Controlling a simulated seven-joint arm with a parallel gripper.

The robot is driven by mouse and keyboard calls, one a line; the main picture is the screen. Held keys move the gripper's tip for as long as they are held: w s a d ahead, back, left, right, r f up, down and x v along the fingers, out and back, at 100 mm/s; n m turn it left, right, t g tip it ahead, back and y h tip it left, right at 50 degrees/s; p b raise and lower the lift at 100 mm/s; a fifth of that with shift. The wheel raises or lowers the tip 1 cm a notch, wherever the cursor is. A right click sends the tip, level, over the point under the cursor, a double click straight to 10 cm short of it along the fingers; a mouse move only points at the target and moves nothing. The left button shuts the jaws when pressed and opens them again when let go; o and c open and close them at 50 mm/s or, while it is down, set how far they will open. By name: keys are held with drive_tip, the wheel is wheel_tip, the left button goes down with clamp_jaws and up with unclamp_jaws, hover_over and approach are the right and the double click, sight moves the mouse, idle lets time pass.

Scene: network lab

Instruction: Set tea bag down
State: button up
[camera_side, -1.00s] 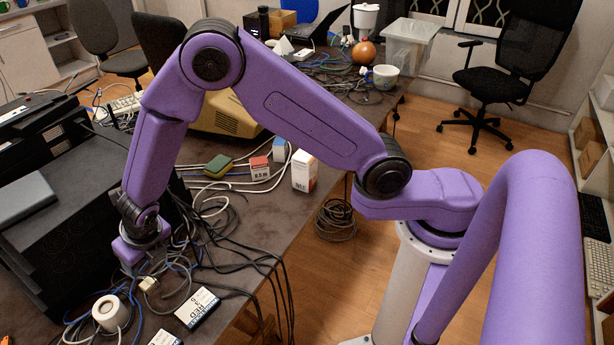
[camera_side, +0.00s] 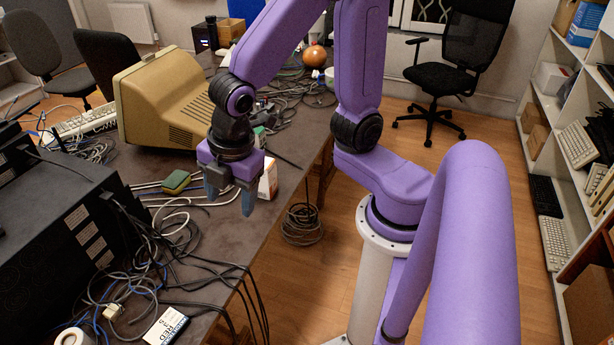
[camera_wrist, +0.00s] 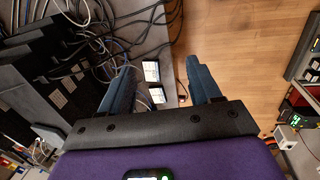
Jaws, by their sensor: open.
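I cannot make out a tea bag in either view. My gripper (camera_side: 230,194) hangs over the table, pointing down, with its two blue fingers spread apart. It is right of the green and yellow sponge (camera_side: 176,182) and in front of a white and orange box (camera_side: 268,178), which it partly hides. In the wrist view my gripper (camera_wrist: 158,65) shows its fingers wide apart, with nothing held between them. Small labelled boxes (camera_wrist: 151,71) lie on the table below, beyond the gap.
Cables (camera_side: 185,255) tangle over the table's front part. A black equipment case (camera_side: 60,235) stands at left and a beige monitor (camera_side: 165,97) behind. A labelled box (camera_side: 167,327) and a white roll (camera_side: 72,338) lie near the front. The table's right edge is close to my gripper.

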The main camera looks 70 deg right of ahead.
drive_tip(key=s+d+r+m+g, duration=0.1)
drive_tip(key=s+d+m, duration=0.4)
drive_tip(key=s, duration=0.6)
drive_tip(key=shift+s+d+r+g+y, duration=0.3)
drive_tip(key=shift+s+d+r+g, duration=0.1)
drive_tip(key=shift+d, duration=0.75)
